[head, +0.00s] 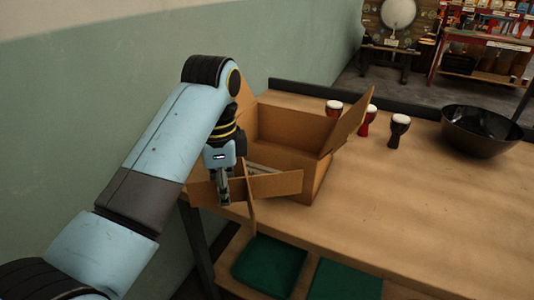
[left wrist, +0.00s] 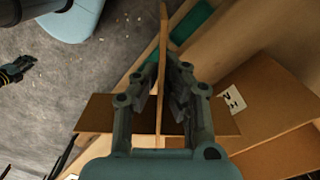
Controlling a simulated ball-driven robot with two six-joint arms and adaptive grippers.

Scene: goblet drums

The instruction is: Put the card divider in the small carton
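The card divider (head: 278,184) is made of crossed brown card panels. My left gripper (head: 223,197) points down and is shut on one panel of it. In the left wrist view the panel (left wrist: 163,50) stands between the two fingers (left wrist: 162,85). The small carton (head: 312,178) is open, with its flaps up, near the table's front left edge. The divider hangs in front of the carton's near side and partly hides it; their exact gap cannot be told. A dark gripper at the left edge of the wrist view, apparently my right (left wrist: 17,69), is too small to read.
Three goblet drums, a left one (head: 334,108), a middle one (head: 367,121) and a right one (head: 398,131), stand behind the carton. A black bowl (head: 481,131) is at the right. The table's (head: 420,210) front right is clear. Green pads (head: 270,265) lie below. A wall (head: 130,100) is at the left.

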